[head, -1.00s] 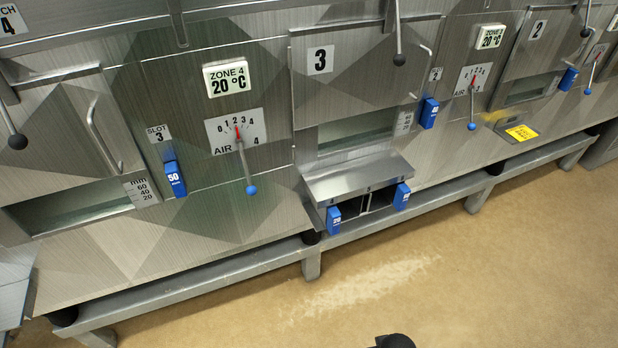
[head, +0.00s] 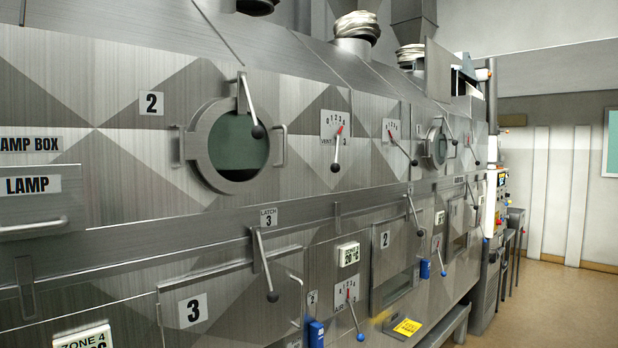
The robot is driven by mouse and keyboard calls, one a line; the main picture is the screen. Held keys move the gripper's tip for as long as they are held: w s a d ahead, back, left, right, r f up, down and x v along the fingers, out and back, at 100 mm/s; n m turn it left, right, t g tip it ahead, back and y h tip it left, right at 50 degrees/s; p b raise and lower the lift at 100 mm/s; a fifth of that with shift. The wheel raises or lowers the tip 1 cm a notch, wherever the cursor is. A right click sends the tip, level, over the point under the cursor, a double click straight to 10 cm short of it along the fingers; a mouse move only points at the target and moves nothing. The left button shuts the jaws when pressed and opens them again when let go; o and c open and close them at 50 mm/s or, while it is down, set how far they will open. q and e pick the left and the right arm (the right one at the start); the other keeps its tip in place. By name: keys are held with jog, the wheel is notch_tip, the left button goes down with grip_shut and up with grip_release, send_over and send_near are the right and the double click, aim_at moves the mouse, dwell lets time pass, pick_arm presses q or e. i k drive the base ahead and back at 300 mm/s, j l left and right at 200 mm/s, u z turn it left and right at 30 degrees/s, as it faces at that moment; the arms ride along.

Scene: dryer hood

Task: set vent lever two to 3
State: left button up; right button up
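Several vent levers with black knobs stand on the upper hood panels. The nearest one (head: 337,150) hangs below a number plate whose label looks like VENT 3. To its right, a second vent lever (head: 402,149) slants down to the right from its own plate (head: 391,128); its label is too small to read, so I cannot be sure it is vent lever two. Its exact pointer reading is also unclear. A further lever (head: 473,152) shows beyond the small round port. Neither of my grippers is in view.
A round port (head: 239,140) with a latch handle stands out from the panel at left. Lower down are door 3 (head: 228,318), a blue-knobbed air lever (head: 356,320) and a yellow tag (head: 407,327). Open floor (head: 560,305) lies at the right.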

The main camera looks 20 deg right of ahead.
aim_at(415, 162)
jog(key=z, duration=1.25)
jog(key=i+l, duration=0.35)
jog(key=i+l+u, duration=0.85)
jog(key=l, duration=0.15)
jog(key=k+u, duration=0.1)
jog(key=u, duration=0.3)
